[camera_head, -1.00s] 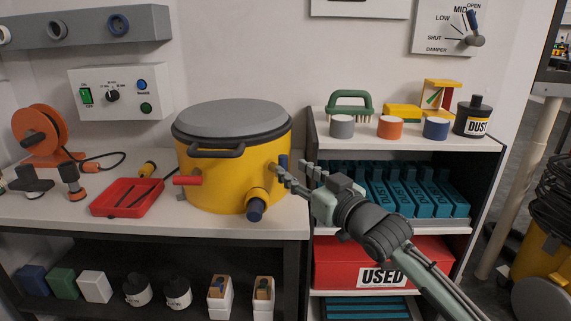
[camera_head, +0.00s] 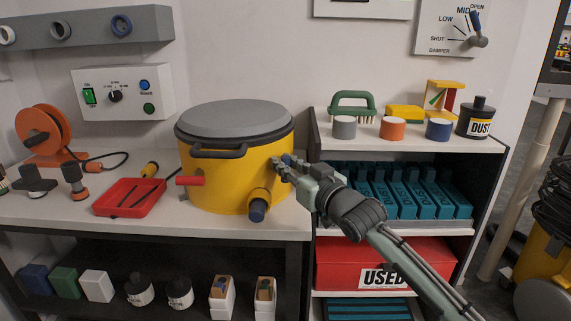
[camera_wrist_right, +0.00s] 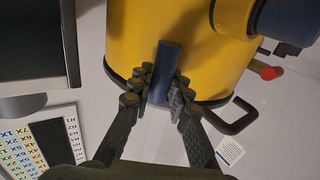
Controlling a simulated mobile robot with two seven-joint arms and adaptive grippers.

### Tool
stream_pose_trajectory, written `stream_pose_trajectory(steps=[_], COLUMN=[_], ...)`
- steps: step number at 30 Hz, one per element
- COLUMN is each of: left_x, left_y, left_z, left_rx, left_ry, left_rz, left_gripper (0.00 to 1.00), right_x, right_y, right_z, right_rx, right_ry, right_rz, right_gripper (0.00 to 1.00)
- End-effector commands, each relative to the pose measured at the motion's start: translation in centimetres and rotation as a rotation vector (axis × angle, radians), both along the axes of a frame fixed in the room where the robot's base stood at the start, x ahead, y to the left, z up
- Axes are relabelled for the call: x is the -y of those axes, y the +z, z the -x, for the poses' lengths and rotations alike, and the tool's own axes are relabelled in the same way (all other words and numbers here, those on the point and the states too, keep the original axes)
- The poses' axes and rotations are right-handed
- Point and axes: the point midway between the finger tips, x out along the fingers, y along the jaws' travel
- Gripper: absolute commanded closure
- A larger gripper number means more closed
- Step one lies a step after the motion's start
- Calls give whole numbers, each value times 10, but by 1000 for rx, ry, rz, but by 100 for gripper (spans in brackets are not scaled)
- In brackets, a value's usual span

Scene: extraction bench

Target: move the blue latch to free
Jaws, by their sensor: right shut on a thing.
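The yellow drum (camera_head: 222,178) with a grey lid (camera_head: 235,118) stands on the bench. The blue latch (camera_wrist_right: 168,58) is an upright dark blue bar on the drum's right side. In the head view the fingers mostly hide it. My right gripper (camera_head: 281,163) reaches in from the right to the drum's side. In the right wrist view the gripper's fingers (camera_wrist_right: 156,92) are on either side of the latch, shut on it. My left gripper is in neither view.
A blue-capped yellow port (camera_head: 258,205) sticks out of the drum's front, just below my fingers. A red handle (camera_head: 190,181) is on its left side. A red tray (camera_head: 128,197) lies left of it. A shelf unit (camera_head: 410,146) stands close on the right.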

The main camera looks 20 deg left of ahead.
Motion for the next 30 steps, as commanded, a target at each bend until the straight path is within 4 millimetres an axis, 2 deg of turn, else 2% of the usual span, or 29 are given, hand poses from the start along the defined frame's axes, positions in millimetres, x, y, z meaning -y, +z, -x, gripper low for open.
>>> stream_pose_trajectory(steps=[14,30], left_x=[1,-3], left_y=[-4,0], left_z=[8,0], left_rx=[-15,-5], left_ry=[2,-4], left_rz=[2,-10], left_gripper=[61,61], right_x=[-1,-5], right_y=[-1,-5], right_z=[2,10], right_rx=[58,453], right_ry=[0,1], right_rz=[35,252], right_gripper=[100,100])
